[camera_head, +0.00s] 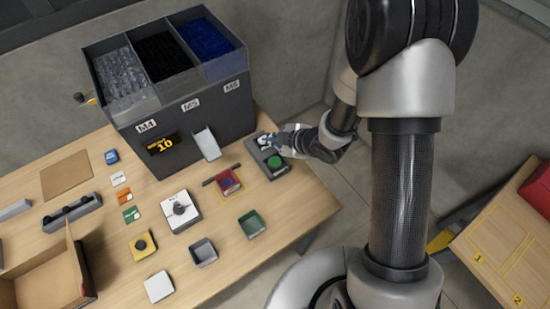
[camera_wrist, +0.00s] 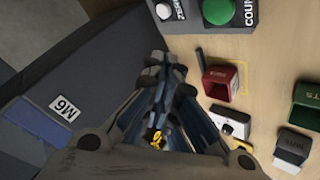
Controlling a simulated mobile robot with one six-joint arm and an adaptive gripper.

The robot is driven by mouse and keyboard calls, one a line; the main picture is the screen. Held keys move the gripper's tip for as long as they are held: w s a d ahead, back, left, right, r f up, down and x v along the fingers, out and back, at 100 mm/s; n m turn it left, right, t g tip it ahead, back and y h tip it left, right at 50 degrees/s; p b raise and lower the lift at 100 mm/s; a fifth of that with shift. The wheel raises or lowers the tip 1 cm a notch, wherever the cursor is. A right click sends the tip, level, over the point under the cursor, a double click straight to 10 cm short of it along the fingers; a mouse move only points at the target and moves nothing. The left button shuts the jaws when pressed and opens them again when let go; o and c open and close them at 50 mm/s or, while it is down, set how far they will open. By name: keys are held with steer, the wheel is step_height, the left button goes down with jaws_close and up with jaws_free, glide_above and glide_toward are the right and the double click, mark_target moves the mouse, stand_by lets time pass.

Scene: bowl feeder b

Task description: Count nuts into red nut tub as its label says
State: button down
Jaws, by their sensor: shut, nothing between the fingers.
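The red nut tub (camera_head: 228,181) sits on the table in front of the feeder, inside a yellow outline; it also shows in the wrist view (camera_wrist: 221,83), its label too small to read. The feeder (camera_head: 195,105) has three bins marked M4, M5 and M6, with a chute (camera_head: 206,143) and a display (camera_head: 163,144) that seems to read 10. A grey button box (camera_wrist: 205,12) carries a white ZERO button (camera_wrist: 164,11) and a green COUNT button (camera_wrist: 217,11). My gripper (camera_wrist: 166,68) is shut and empty, over the box's far end in the head view (camera_head: 272,141); contact is unclear.
A green tub (camera_head: 251,224), a grey tub (camera_head: 203,252), a white scale-like device (camera_head: 181,211) and a yellow-based button (camera_head: 143,244) stand nearby. An open cardboard box (camera_head: 45,275) is at lower left. The feeder wall is close beside my gripper.

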mark_target(273, 164)
step_height(273, 164, down, 9)
steer(key=b, duration=0.7)
steer(key=shift+r, duration=0.1)
stand_by(1.3)
steer(key=shift+f+b, duration=0.45)
steer(key=shift+b, duration=0.05)
steer(key=shift+f+b, duration=0.45)
steer(key=shift+b, duration=0.05)
stand_by(0.4)
steer(key=shift+r, duration=0.1)
steer(key=shift+r+p, duration=0.65)
steer(key=shift+r, duration=0.15)
steer(key=shift+r+p, duration=1.95)
steer(key=shift+r, duration=0.55)
